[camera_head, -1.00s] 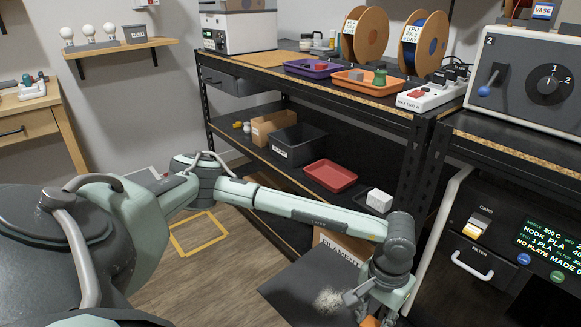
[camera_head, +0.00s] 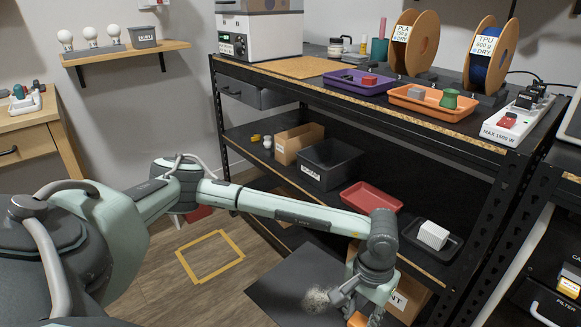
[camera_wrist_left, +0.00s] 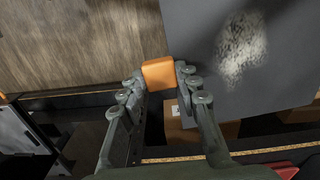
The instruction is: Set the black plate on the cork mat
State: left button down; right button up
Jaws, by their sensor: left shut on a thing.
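The black plate (camera_head: 290,285) is a flat dark sheet with a rough whitish patch, low at the bottom of the head view. It also fills the upper right of the left wrist view (camera_wrist_left: 290,70). My left gripper (camera_head: 357,308) is shut on its orange tab (camera_wrist_left: 158,75), and the plate hangs out to the left in the head view, above the floor. The cork mat (camera_head: 303,67) lies flat and bare on the black bench top, beside the white machine and well above the plate. My right gripper is not in view.
A purple tray (camera_head: 358,82) and an orange tray (camera_head: 420,105) stand right of the mat. The lower shelf holds a black bin (camera_head: 329,165), a red tray (camera_head: 370,198) and a white block (camera_head: 433,235). A cardboard box (camera_wrist_left: 195,130) is close behind my gripper.

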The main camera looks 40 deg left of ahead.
aim_at(305, 65)
jog(key=i+j, duration=0.1)
jog(key=j, duration=0.3)
jog(key=i+j+u, duration=0.1)
jog(key=j, duration=0.3)
jog(key=i+j, duration=0.1)
jog(key=j, duration=0.25)
jog(key=i+j+u, duration=0.1)
jog(key=j, duration=0.3)
jog(key=i+j, duration=0.1)
jog(key=j, duration=0.25)
jog(key=i+j+u, duration=0.1)
jog(key=i+j, duration=0.15)
jog(key=j, duration=0.2)
jog(key=i+j+u, duration=0.1)
jog(key=i+j, duration=0.2)
jog(key=j, duration=0.15)
jog(key=j+u, duration=0.15)
jog(key=j, duration=0.5)
jog(key=i+j, duration=0.1)
jog(key=j, duration=0.35)
jog(key=i+l, duration=0.1)
jog(key=l, duration=0.3)
jog(key=l+z, duration=0.15)
jog(key=l, duration=0.25)
jog(key=i, duration=0.05)
